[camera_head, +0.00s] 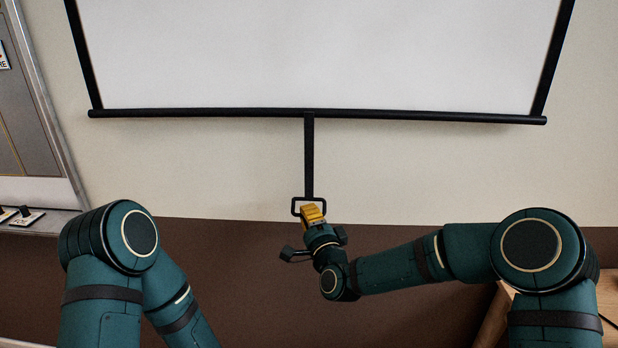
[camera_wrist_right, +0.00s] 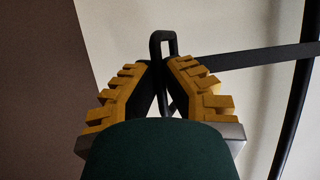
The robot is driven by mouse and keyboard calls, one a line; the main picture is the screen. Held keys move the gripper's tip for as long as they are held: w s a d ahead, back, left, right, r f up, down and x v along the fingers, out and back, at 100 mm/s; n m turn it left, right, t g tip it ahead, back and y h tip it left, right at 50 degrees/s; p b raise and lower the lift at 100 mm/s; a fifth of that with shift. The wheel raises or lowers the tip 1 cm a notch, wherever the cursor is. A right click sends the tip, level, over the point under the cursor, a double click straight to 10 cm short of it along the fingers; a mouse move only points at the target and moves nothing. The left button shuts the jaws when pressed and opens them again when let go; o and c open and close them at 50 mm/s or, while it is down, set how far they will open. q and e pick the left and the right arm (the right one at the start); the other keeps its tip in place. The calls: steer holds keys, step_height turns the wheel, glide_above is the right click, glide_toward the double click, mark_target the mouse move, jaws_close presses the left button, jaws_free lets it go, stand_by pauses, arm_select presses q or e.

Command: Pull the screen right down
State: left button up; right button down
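The white projector screen (camera_head: 320,55) hangs on the wall with black side borders and a black bottom bar (camera_head: 200,113). A black strap (camera_head: 309,155) hangs from the middle of the bar and ends in a black loop handle (camera_head: 296,205). My right gripper (camera_head: 312,210) is at the handle's lower part, its yellow fingers close together. In the right wrist view the fingertips (camera_wrist_right: 161,66) converge on the handle (camera_wrist_right: 155,45), with its loop sticking out beyond them; the gripped part is hidden. My left gripper is out of view; only its arm shows at lower left.
A grey-framed board (camera_head: 30,110) with a ledge (camera_head: 45,222) holding small labelled items stands at the left. A wooden piece of furniture (camera_head: 492,325) is at lower right, partly behind my right arm. The wall around the strap is clear.

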step_height(320, 180, down, 18)
stand_by(0.4)
steer(key=c, duration=1.1)
jaws_free()
steer(key=shift+w+f, duration=0.1)
steer(key=shift+o, duration=0.2)
steer(key=v, duration=1.2)
